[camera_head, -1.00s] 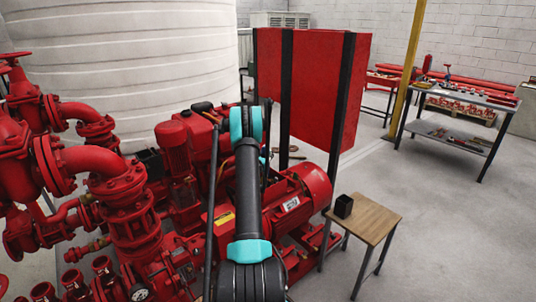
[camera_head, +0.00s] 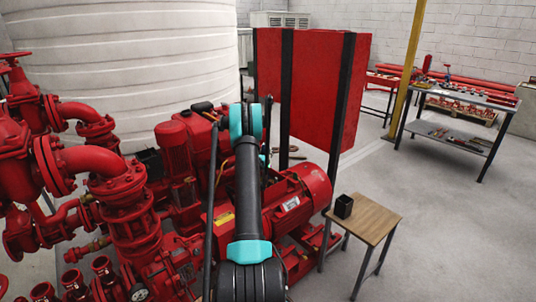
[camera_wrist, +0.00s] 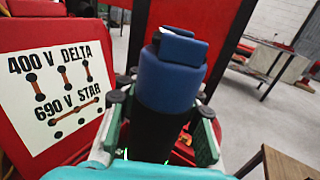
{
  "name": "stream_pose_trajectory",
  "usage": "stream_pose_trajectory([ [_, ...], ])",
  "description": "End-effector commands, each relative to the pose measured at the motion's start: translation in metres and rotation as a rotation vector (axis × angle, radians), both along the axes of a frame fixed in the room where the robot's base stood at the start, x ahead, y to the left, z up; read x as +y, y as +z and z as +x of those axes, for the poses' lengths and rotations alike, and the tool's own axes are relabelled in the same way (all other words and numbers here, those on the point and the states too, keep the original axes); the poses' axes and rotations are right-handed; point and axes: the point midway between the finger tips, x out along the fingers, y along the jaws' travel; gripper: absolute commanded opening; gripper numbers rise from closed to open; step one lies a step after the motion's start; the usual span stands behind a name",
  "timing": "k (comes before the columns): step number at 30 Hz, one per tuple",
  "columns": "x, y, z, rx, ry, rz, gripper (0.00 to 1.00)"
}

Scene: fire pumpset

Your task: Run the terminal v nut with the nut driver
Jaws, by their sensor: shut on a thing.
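The driver's working tip is hidden. The red motor (camera_head: 300,200) stands beyond my arm in the head view, where my arm covers the gripper and driver. A white label (camera_wrist: 60,85) reading "400 V DELTA" and "690 V STAR" is on a red panel left of the driver. Terminal V and its nut cannot be made out in either view.
A small wooden table (camera_head: 372,218) with a black open box (camera_head: 343,206) stands right of the motor. A red cabinet (camera_head: 318,85) is behind it. Red pipework (camera_head: 125,200) crowds the left. A workbench (camera_head: 460,97) with tools is at the back right. Floor between is clear.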

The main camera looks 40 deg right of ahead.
Motion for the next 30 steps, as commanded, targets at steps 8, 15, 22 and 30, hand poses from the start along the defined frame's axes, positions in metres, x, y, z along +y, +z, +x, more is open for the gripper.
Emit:
stream_pose_trajectory([
  [8,0.0,0.02,0.0,0.001,0.0,-0.001,0.0],
  [15,0.0,0.036,0.0,0.001,0.0,-0.001,0.0],
  [22,0.0,0.045,0.0,0.001,0.0,-0.001,0.0],
  [30,0.0,0.046,0.0,0.001,0.0,-0.001,0.0],
])
